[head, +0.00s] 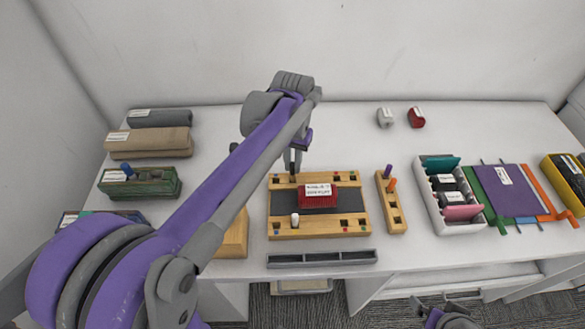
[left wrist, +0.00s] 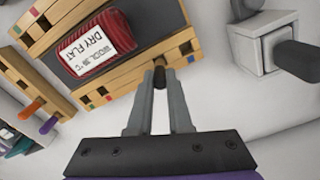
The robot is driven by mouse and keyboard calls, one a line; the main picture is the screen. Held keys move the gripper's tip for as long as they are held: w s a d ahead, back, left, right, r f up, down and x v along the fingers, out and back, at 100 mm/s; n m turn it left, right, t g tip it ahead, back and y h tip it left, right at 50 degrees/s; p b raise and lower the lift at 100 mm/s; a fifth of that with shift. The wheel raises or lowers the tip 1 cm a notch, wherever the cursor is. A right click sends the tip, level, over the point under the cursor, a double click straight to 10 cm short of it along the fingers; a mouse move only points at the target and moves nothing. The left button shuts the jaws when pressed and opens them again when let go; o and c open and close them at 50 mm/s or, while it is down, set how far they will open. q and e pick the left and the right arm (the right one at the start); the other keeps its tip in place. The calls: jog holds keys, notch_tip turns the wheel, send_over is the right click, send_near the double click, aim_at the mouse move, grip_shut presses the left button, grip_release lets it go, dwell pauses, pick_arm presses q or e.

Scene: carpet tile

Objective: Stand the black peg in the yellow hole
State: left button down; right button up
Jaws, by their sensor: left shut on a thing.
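My left gripper (head: 293,160) hangs over the back edge of the wooden board (head: 358,222), towards its left. In the left wrist view the left gripper (left wrist: 160,85) is shut on the black peg (left wrist: 159,73), seen nearly end-on. In the left wrist view the board (left wrist: 140,78) has square holes with small coloured marks beside them along the near edge. I cannot clearly tell which hole is the yellow one. My right gripper (head: 435,315) is at the bottom of the head view, partly cut off; its jaws are unclear.
A red labelled bundle (head: 318,199) lies on the board, and a white peg (head: 294,220) stands in it. A wooden rack (head: 396,218) with orange and purple pegs is right of the board. A grey tray (head: 320,258) lies in front.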

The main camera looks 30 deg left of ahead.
aim_at(293, 164)
pick_arm(q)
jog(key=shift+f, duration=1)
jog(key=shift+f, duration=0.15)
jog(key=c, duration=0.8)
grip_release()
jog(key=shift+c, duration=0.2)
jog(key=shift+r, duration=0.25)
notch_tip(293, 164, up, 12)
jog(key=shift+f+p, duration=0.1)
jog(key=shift+p, duration=0.3)
jog(key=shift+f, duration=0.1)
